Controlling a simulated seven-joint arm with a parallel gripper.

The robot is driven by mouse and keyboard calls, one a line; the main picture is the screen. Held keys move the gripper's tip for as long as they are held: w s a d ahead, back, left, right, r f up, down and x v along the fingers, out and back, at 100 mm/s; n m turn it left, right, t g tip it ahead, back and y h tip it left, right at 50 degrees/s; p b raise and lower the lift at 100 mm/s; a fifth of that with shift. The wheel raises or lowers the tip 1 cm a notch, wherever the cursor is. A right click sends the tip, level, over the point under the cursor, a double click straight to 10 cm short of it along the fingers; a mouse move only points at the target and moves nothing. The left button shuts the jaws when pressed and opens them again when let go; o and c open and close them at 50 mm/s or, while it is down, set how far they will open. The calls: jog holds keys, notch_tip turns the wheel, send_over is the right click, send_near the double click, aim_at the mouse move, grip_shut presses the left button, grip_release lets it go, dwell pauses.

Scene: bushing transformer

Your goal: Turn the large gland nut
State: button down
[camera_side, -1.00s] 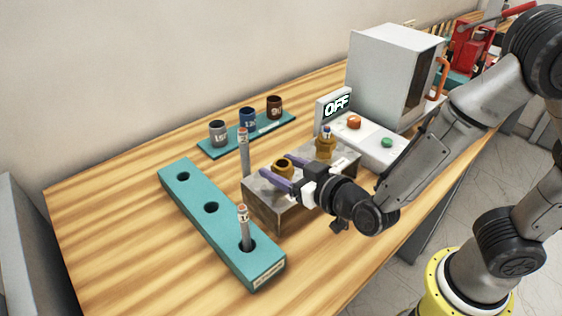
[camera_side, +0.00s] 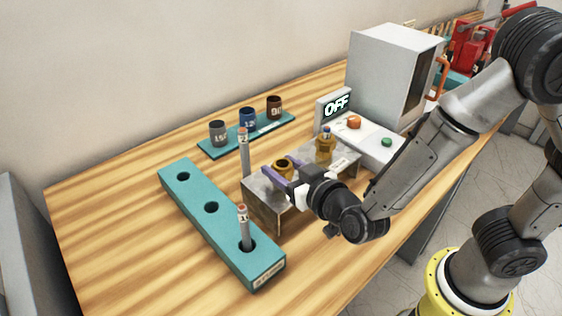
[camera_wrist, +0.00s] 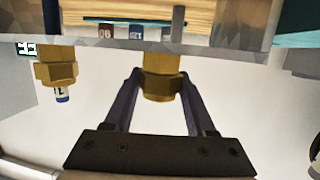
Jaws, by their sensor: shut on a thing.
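The large gland nut (camera_side: 284,165) is a brass-coloured ring on top of the grey metal box (camera_side: 267,212). In the wrist view the large nut (camera_wrist: 160,84) shows hexagonal flats and sits between my two purple fingers. My gripper (camera_wrist: 160,88) is shut on it, one finger at each side. In the side view my gripper (camera_side: 282,173) reaches the nut from the lower right, and its fingers hide part of it.
A teal block (camera_side: 190,202) with holes lies left, with a grey numbered peg (camera_side: 245,230) standing in it. Another peg (camera_side: 243,150) stands behind the box. Three cups stand on a teal strip (camera_side: 272,127) behind. A white button panel (camera_side: 372,142) and cabinet (camera_side: 385,75) are to the right.

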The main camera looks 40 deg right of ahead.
aim_at(287, 173)
jog(key=shift+m+h, duration=0.7)
jog(key=shift+h, duration=0.2)
jog(key=shift+a+m+g+h, duration=0.1)
jog(key=shift+m+g+h, duration=0.2)
jog(key=shift+m+h, duration=0.15)
grip_release()
jog(key=shift+v, duration=2.95)
